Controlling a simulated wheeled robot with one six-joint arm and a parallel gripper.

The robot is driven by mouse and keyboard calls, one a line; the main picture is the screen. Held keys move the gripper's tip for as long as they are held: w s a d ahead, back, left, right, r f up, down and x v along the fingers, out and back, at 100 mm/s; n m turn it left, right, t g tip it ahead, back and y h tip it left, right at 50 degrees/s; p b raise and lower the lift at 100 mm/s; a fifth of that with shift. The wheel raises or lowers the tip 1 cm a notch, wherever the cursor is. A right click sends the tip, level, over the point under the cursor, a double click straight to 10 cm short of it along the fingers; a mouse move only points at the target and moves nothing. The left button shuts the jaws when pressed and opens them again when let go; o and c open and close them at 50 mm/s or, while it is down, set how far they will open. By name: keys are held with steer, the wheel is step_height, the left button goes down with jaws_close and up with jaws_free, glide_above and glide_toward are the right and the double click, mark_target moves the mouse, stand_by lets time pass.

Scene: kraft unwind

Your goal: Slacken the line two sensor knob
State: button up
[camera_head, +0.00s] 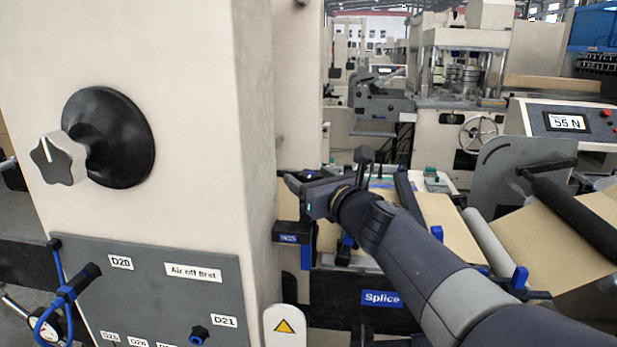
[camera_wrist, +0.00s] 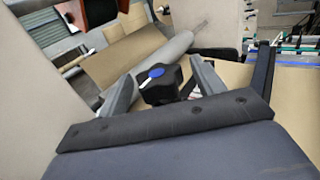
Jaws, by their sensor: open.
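A black lobed knob (camera_wrist: 160,86) with a blue cap and a white pointer line is in the middle of the wrist view. My gripper (camera_wrist: 162,70) is open, with one grey finger to the left of this knob and one to the right. I cannot tell whether either finger touches it. In the head view my gripper (camera_head: 315,192) is beside the beige column, above the splice table, and I cannot make out the blue-capped knob there. A grey star knob (camera_head: 60,159) with a white line sits on a black disc on the column. No readable label names line two.
The beige column (camera_head: 200,100) stands close left of my gripper, with a grey panel (camera_head: 170,290) of labelled air fittings below. A blue "Splice" sign (camera_head: 381,298) is under my arm. Rollers (camera_head: 487,240) and kraft web (camera_head: 560,235) lie right. A display (camera_head: 567,122) reads 55 N.

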steer(key=shift+w+a, duration=0.25)
steer(key=shift+w, duration=0.2)
steer(key=c, duration=0.9)
